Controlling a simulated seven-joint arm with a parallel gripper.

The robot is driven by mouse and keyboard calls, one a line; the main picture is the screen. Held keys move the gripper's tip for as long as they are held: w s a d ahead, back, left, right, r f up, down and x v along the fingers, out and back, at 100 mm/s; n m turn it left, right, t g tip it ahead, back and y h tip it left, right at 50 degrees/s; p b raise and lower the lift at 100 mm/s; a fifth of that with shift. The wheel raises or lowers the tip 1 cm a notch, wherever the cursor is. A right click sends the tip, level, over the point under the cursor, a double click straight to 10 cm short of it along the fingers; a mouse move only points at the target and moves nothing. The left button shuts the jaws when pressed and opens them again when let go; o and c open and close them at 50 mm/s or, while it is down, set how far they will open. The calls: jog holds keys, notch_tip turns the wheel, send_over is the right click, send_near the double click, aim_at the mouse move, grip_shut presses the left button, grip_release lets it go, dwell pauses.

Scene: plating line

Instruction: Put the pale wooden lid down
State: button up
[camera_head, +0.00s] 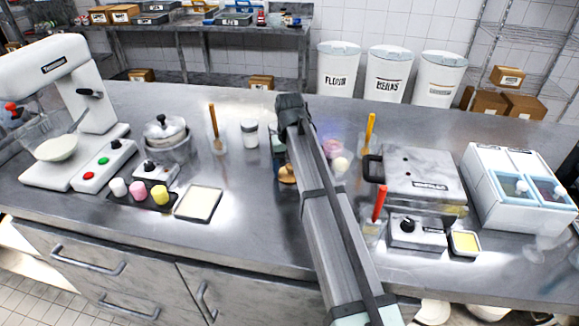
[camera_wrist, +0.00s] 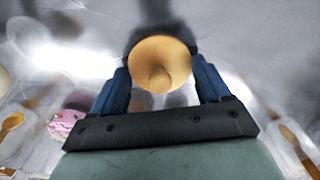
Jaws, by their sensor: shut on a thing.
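The pale wooden lid (camera_wrist: 160,64) shows in the wrist view as a round tan disc with a knob at its middle. It sits between the two blue fingers of my gripper (camera_wrist: 160,82), which is shut on it. A dark rounded shape shows behind the lid's upper edge; I cannot tell what it is. In the head view a small tan part of the lid (camera_head: 287,174) shows at the left edge of my arm. My arm hides most of the gripper there. I cannot tell whether the lid touches anything below it.
Left of my arm stand a white-lidded jar (camera_head: 250,133), a wooden spoon in a holder (camera_head: 214,130), a lidded pot (camera_head: 167,138) and a cream tray (camera_head: 199,203). Right are a steel press (camera_head: 412,172) and a white bin unit (camera_head: 515,185). Bare counter (camera_head: 250,225) lies front left of my arm.

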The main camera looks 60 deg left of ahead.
aim_at(290, 165)
jog(key=o, duration=1)
notch_tip(290, 165, up, 12)
jog(key=shift+r, duration=0.1)
jog(key=shift+w, duration=0.1)
dwell(0.7)
